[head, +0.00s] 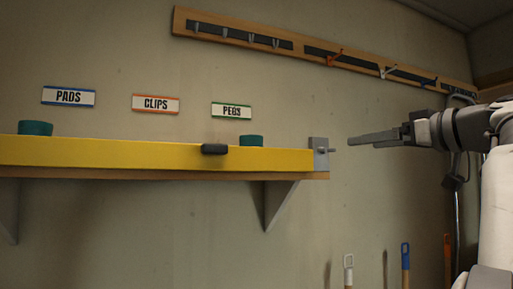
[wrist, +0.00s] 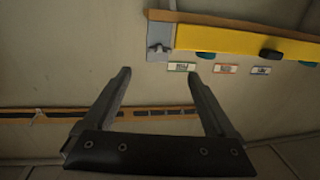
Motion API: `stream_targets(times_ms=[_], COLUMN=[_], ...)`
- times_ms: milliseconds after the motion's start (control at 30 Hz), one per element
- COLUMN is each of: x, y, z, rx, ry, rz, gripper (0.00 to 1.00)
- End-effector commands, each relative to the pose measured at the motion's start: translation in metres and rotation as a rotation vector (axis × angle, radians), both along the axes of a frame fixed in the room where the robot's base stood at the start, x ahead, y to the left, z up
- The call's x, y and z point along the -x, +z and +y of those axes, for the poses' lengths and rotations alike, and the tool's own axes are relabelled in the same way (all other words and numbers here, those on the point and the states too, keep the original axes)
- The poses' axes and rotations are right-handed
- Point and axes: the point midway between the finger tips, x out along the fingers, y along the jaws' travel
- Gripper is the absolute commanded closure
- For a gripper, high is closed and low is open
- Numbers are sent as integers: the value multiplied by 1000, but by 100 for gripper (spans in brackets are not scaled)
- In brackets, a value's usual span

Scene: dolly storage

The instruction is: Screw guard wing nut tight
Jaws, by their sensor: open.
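The yellow guard (head: 150,154) runs along the front of a wall shelf. A grey bracket plate (head: 319,145) stands at its right end. A small grey wing nut (head: 331,150) sticks out from the plate's right side; how tight it sits I cannot tell. My gripper (head: 350,141) points left, a short gap to the right of the nut and slightly higher. In the wrist view, turned upside down, my gripper (wrist: 159,72) is open and empty. The wing nut (wrist: 159,48) and guard (wrist: 245,42) lie beyond the fingertips, the nut roughly in line with the gap.
A dark handle (head: 214,149) sits on the guard's front. Teal containers (head: 35,128) show behind it. Labels for pads, clips and pegs (head: 231,111) are on the wall. A hook rail (head: 330,58) runs above, and coloured tool handles (head: 405,256) stand below right.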

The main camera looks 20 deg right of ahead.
Motion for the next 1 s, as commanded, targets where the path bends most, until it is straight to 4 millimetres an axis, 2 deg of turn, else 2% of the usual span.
stream_targets(times_ms=[100,300,500,667,933,1000], x=[-27,-68,-95,-104,-105,-105], y=[2,2,1,0,0,0], z=[5,10,14,16,16,16], rx=[-2,-2,-2,-1,-1,-1], ry=[4,3,1,0,0,0], rz=[1,1,1,1,1,1], gripper=[9,9,9,9,9,22])
